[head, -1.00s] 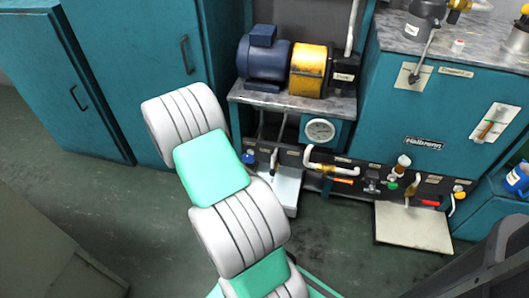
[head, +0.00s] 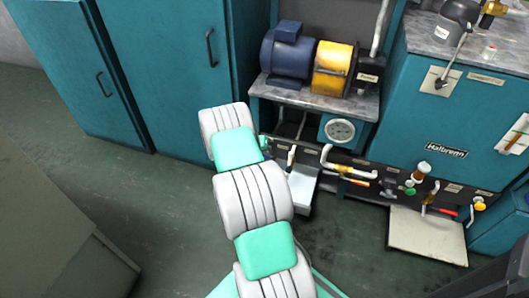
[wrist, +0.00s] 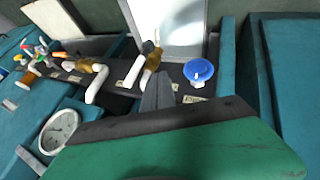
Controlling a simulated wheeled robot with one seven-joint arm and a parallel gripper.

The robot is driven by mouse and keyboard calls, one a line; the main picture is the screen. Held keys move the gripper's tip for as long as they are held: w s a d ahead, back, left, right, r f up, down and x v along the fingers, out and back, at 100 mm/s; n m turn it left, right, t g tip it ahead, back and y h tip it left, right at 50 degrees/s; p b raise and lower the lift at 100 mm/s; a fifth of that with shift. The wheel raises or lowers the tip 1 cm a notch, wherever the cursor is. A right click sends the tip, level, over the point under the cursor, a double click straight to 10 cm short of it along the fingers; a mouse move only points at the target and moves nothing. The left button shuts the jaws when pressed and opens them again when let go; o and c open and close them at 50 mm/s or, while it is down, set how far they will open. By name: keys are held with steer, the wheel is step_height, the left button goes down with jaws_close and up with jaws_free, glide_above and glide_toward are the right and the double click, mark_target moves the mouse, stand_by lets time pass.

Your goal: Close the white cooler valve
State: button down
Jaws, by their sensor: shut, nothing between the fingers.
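The dark valve panel shows in the wrist view (wrist: 118,78) with several valves. A white lever on a brass body (wrist: 133,70) is just left of my gripper (wrist: 157,76), and a bent white handle on brass (wrist: 97,87) is further left. These white handles also show in the head view, the straight one (head: 291,156) beside my arm and the bent one (head: 327,154) to its right. Labels are too small to read, so I cannot tell which is the cooler valve. My gripper is shut and empty, its dark fingers near the panel. My arm hides it in the head view.
A blue knob (wrist: 199,71) is right of my fingers in the wrist view. A round gauge (head: 340,130) is above the panel, under the motor shelf (head: 310,96). Open floor (head: 180,225) lies left of my arm.

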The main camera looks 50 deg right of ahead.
mark_target(290, 161)
steer(key=s+d+f+b, duration=0.1)
steer(key=s+d+f, duration=0.1)
steer(key=s+d, duration=0.1)
steer(key=shift+s+d+f, duration=0.35)
steer(key=shift+s+d, duration=0.05)
steer(key=shift+d, duration=0.2)
steer(key=shift+s, duration=0.1)
